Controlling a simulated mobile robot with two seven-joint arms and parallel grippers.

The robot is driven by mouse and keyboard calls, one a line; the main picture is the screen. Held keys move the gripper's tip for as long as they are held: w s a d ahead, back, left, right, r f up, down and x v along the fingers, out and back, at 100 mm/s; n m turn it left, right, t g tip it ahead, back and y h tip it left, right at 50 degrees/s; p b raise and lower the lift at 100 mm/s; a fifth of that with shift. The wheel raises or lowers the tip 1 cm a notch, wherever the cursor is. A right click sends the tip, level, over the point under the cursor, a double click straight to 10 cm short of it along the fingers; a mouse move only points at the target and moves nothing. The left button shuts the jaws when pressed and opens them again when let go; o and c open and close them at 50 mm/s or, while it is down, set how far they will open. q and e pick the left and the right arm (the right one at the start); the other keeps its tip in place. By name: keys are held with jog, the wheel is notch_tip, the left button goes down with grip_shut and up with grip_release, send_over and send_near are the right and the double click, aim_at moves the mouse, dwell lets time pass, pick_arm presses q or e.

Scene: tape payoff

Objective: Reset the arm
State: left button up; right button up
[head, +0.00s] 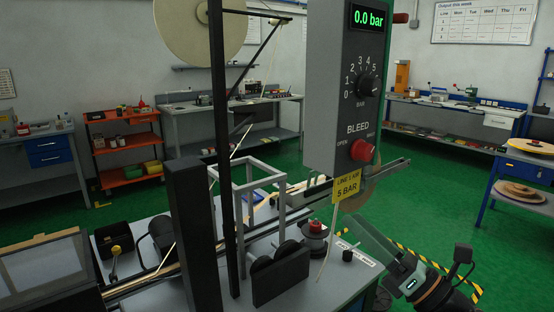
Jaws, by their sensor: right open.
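A tape payoff stand holds a large cream reel (200,30) at top left, partly cut off. A thin black arm (262,58) slants up and right from a tall black post (222,150), and pale tape (262,95) runs down past it. A grey control box (345,120) hangs at centre; its green display (368,18) reads 0.0 bar. It carries a black BAR dial (368,85) and a red BLEED knob (362,150). My right gripper (399,272) is open and empty at lower right, below the box and beside the bench.
A yellow tag (347,188) reading 5 BAR hangs below the box. A red-topped part (316,228) and black blocks (280,272) stand on the grey bench (225,295).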

jog(key=s+d+f+m+h+p, duration=0.15)
jog(key=f+m+h, duration=0.35)
jog(key=f+m, duration=0.6)
jog(key=s+d+f+m+h, duration=0.2)
jog(key=f+m+h, duration=0.4)
jog(key=f+m, duration=0.55)
jog(key=s+a+f+m+g+h+p, duration=0.1)
jog(key=s+f+m+g, duration=0.6)
jog(key=s+f+m, duration=0.8)
jog(key=s+f+h, duration=0.1)
jog(key=s+f, duration=0.4)
jog(key=shift+f, duration=0.15)
jog(key=shift+a, duration=0.1)
